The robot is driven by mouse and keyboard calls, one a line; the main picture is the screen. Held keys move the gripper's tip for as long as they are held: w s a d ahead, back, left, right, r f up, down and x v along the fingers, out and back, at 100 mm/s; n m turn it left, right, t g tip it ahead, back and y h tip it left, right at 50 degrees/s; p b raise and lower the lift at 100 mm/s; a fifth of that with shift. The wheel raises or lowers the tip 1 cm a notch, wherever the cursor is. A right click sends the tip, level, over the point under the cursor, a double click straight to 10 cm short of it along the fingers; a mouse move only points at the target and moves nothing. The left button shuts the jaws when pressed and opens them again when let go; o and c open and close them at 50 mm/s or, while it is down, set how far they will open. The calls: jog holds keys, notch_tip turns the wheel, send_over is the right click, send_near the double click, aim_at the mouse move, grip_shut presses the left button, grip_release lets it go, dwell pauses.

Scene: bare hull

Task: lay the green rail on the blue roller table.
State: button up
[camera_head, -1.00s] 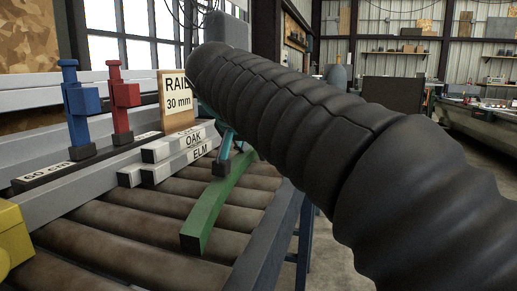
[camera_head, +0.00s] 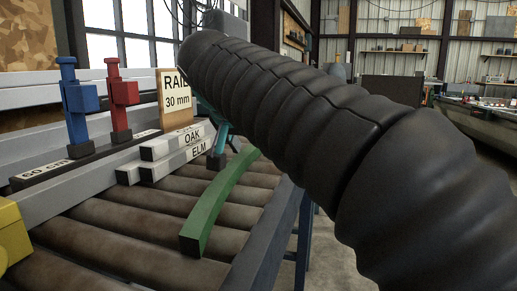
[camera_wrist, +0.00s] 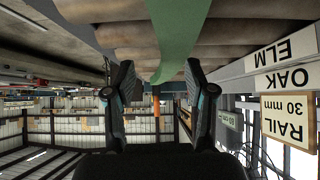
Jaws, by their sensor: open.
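The green rail (camera_head: 215,208) lies along the brown rollers of the blue-framed roller table (camera_head: 266,238), near its right side. It is curved, and its far end is partly hidden behind my arm. In the wrist view, which is upside down, the rail (camera_wrist: 178,30) runs from the top edge down to between my finger ends. My gripper (camera_wrist: 160,66) is open, with its fingers apart on either side of the rail's line. In the head view a finger of my gripper (camera_head: 218,160) shows just left of the rail; the rest is hidden by my arm.
White bars marked OAK (camera_head: 188,138) and ELM (camera_head: 195,153) lie left of my gripper, before a RAIL 30 mm sign (camera_head: 176,88). A blue clamp (camera_head: 79,105) and red clamp (camera_head: 121,95) stand on a dark bar. A yellow block (camera_head: 12,232) is at front left.

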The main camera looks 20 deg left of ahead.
jog(key=v, duration=1)
jog(key=shift+r, duration=0.15)
jog(key=w+d+f+g+p, duration=0.1)
jog(key=d+f, duration=0.2)
jog(key=d, duration=0.5)
jog(key=w+d+f+h+p, duration=0.1)
jog(key=d+f, duration=0.2)
jog(key=d, duration=0.4)
jog(key=w+d+f+g+p, duration=0.1)
jog(key=w+d+f+p, duration=0.1)
jog(key=d, duration=0.6)
jog(key=s+d+f+p, duration=0.1)
jog(key=s+d+f, duration=0.6)
jog(key=f, duration=0.3)
jog(key=s+d+f+m+g+p, duration=0.1)
jog(key=s+d+f+p, duration=0.1)
jog(key=s+d+f, duration=0.5)
jog(key=d+f, duration=0.3)
jog(key=shift+d, duration=0.15)
jog(key=shift+s+f, duration=0.1)
